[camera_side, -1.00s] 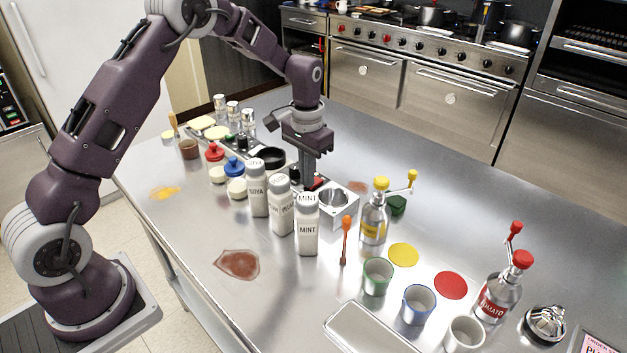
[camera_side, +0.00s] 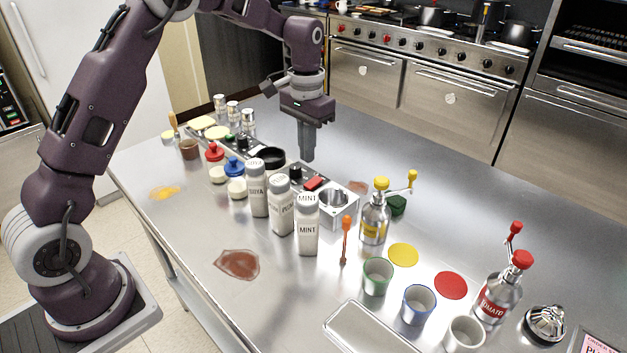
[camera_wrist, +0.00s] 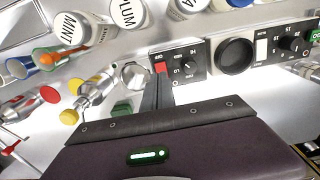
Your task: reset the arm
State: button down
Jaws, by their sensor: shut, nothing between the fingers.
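My gripper (camera_side: 307,158) is shut and empty, pointing down above the steel table, just behind a control box with a red switch (camera_side: 313,183). In the wrist view my gripper (camera_wrist: 160,82) shows its closed fingers in front of the same box (camera_wrist: 180,62), near the red switch. I cannot tell the exact gap, but the fingers look clear of the box in the side view.
Bottles marked SOYA (camera_side: 257,188), PLUM (camera_side: 281,207) and MINT (camera_side: 307,225) stand in front of the box. A yellow-capped bottle (camera_side: 375,215), cups and a tomato bottle (camera_side: 497,295) stand to the right. The table's back right (camera_side: 480,205) is clear.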

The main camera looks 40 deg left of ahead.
jog(key=s+d+r+t, duration=0.2)
jog(key=s+r, duration=0.5)
jog(key=s, duration=0.1)
jog(key=s+d+r+t, duration=0.1)
jog(key=s+d+r, duration=0.2)
jog(key=s+r, duration=0.55)
jog(key=s+f+t, duration=0.1)
jog(key=s, duration=0.6)
jog(key=s+d+f+t, duration=0.1)
jog(key=s, duration=0.7)
jog(key=shift+s+d+f+t, duration=0.25)
jog(key=shift+f+t, duration=0.05)
jog(key=shift+f, duration=0.05)
